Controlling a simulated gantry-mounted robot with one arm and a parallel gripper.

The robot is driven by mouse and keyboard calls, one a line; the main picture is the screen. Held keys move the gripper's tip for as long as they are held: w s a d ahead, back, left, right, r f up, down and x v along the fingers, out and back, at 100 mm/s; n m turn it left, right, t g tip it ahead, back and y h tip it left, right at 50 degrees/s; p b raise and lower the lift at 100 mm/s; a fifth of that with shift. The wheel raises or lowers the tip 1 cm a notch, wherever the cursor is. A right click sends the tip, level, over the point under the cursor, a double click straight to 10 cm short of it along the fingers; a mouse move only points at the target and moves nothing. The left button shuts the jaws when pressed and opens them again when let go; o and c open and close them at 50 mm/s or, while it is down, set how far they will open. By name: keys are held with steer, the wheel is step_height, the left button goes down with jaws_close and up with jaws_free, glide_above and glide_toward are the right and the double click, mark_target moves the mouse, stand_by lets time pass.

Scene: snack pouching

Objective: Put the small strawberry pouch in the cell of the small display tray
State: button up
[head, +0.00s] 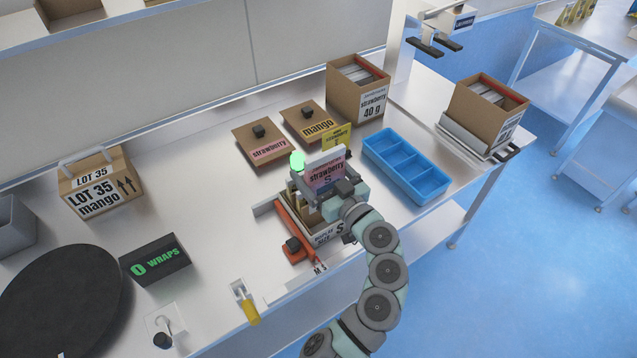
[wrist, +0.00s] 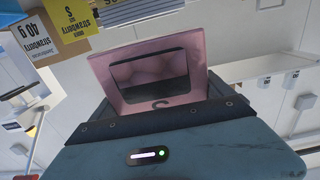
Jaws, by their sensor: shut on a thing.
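The small strawberry pouch (head: 323,176) is pink and white, marked "strawberry" and "S". My gripper (head: 342,190) is shut on it and holds it roughly upright over the small display tray (head: 325,237). In the wrist view, the pouch (wrist: 195,62) shows pink with a dark window, and its near edge is at the jaws. The tray is a cardboard box with a printed label. Several upright packs or dividers show in its left part. The pouch and my gripper hide much of its inside, so I cannot tell whether the pouch touches it.
A red-orange slide (head: 291,232) with a black knob runs along the tray's left side. A yellow card (head: 338,137) stands behind the pouch. A blue divided bin (head: 405,165) lies to the right. Strawberry (head: 262,146) and mango (head: 309,122) lidded boxes are behind.

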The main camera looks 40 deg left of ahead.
mark_target(318, 183)
steer(key=shift+f, duration=2.35)
steer(key=shift+f+b, duration=0.15)
steer(key=shift+b, duration=0.2)
steer(key=o, duration=1.1)
